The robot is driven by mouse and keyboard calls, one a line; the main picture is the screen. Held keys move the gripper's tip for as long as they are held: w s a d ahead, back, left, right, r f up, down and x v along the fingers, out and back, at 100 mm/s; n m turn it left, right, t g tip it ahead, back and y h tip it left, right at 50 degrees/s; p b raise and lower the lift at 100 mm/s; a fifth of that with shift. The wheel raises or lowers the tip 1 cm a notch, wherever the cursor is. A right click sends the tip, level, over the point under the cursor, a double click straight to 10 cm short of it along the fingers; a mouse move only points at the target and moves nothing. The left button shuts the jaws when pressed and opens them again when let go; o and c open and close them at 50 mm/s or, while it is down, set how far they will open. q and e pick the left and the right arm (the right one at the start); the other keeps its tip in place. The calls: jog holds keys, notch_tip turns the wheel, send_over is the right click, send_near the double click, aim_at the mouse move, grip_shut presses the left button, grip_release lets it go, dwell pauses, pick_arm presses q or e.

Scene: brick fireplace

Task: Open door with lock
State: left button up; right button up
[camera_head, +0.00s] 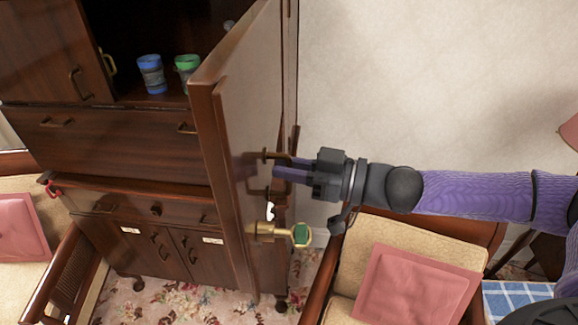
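The wooden cabinet door (252,90) stands swung open, its outer face turned to the right. A brass handle (264,155) is on that face. My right gripper (280,172) reaches in from the right, with its fingers at the handle, partly overlapping it. I cannot tell whether the fingers are closed around it. Below the handle, a brass key piece (265,230) with a green end (301,234) sticks out from the door at the lock. My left gripper is not in view.
Drawers (110,135) and a lower cupboard (165,250) are beneath. An armchair with a pink cushion (415,285) stands close below my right arm. Another pink cushion (20,228) lies at left.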

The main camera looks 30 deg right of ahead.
jog(key=shift+o, duration=0.2)
jog(key=b+v, duration=0.3)
jog(key=v, duration=0.6)
jog(key=shift+s+d, duration=0.25)
jog(key=shift+d, duration=0.1)
